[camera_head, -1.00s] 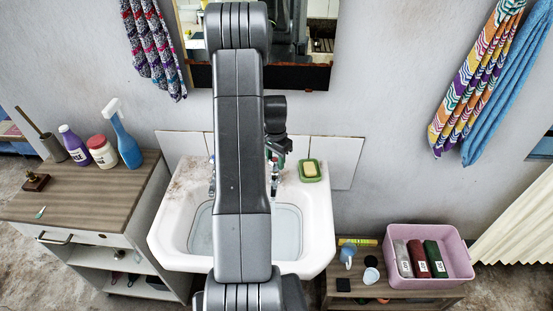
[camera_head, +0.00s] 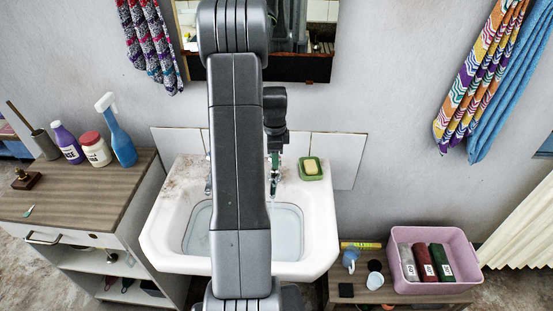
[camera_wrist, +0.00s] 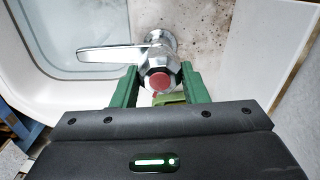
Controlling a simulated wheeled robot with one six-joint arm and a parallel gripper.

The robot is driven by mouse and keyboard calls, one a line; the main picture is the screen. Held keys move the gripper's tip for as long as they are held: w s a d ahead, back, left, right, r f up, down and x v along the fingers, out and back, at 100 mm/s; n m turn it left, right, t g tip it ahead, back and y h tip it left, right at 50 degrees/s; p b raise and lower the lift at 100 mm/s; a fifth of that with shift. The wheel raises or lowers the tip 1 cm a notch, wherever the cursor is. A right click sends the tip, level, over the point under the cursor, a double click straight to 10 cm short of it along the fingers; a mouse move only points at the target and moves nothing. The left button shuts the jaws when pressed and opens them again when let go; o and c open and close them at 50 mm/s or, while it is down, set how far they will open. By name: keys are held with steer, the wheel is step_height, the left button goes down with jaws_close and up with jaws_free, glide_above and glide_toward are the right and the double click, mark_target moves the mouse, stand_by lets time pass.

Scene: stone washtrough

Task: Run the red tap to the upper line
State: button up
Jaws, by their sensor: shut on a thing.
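The red tap (camera_wrist: 159,80) is chrome with a red cap, and its spout points left over the basin in the wrist view. My gripper (camera_wrist: 159,70) has its green fingers on both sides of the tap's head, shut on it. In the head view my gripper (camera_head: 275,156) is at the back right of the white sink (camera_head: 320,225), with the tap's lower part (camera_head: 274,182) showing below it. Pale water (camera_head: 288,228) seems to lie in the basin. I cannot make out any level lines; my arm hides the basin's middle.
A second tap (camera_head: 208,183) is partly hidden left of my arm. A green soap dish (camera_head: 311,176) sits on the sink's back right ledge, close to my gripper. A wooden cabinet (camera_head: 80,200) with bottles stands left; a pink bin (camera_head: 462,266) is at right.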

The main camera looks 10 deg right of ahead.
steer(key=m+b, duration=0.1)
steer(key=m, duration=0.3)
steer(key=shift+w+m, duration=0.15)
steer(key=shift+m, duration=0.15)
steer(key=shift+r+m+b, duration=0.15)
steer(key=shift+m+b, duration=0.45)
steer(key=shift+m, duration=0.9)
steer(key=o, duration=0.8)
steer(key=shift+w, duration=0.1)
steer(key=shift+o, duration=0.9)
step_height(320, 180, up, 14)
steer(key=b, duration=0.1)
